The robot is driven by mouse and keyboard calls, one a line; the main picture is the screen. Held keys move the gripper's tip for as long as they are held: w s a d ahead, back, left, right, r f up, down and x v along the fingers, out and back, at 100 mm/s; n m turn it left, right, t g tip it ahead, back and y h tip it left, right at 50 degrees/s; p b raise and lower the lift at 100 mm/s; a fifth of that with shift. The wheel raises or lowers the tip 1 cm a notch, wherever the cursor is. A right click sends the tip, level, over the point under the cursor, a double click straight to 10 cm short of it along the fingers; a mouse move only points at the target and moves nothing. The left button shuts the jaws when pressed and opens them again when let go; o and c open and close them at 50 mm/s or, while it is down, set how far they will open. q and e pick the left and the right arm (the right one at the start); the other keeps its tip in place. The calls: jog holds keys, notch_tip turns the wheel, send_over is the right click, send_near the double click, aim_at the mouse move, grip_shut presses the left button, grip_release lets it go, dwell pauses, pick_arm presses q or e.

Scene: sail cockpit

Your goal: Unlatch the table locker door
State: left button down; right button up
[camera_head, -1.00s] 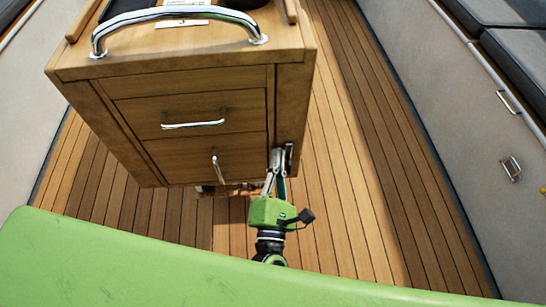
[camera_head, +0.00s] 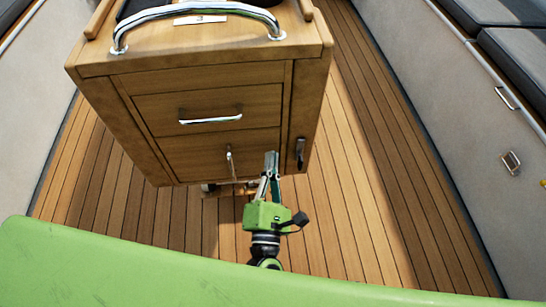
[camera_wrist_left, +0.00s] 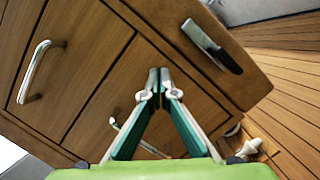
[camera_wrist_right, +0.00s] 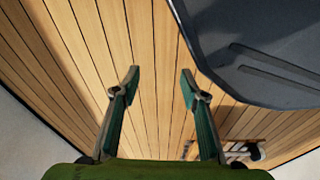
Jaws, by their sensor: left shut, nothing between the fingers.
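The wooden table locker (camera_head: 205,72) stands ahead with its front facing me. Its upper panel has a horizontal chrome handle (camera_head: 210,118) and its lower panel a small upright one (camera_head: 229,160). A dark latch with a metal lever (camera_head: 300,152) sits on the right-hand post; it also shows in the left wrist view (camera_wrist_left: 212,46). My left gripper (camera_head: 271,161) is shut and empty, left of the latch and apart from it, near the lower panel's right edge. In the left wrist view its fingertips (camera_wrist_left: 159,80) meet. My right gripper (camera_wrist_right: 160,77) is open and empty above the floor.
A chrome grab rail (camera_head: 198,22) arches over the locker top. Side benches with metal handles (camera_head: 511,162) line the right. The plank floor (camera_head: 365,180) right of the locker is clear. A dark rounded panel (camera_wrist_right: 260,50) is near my right gripper.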

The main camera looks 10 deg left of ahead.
pick_arm(q)
jog(key=s, duration=0.8)
jog(key=shift+d, duration=0.45)
pick_arm(e)
jog(key=shift+w+d+r, duration=0.3)
jog(key=shift+w+d, duration=0.35)
jog(key=shift+w, duration=0.25)
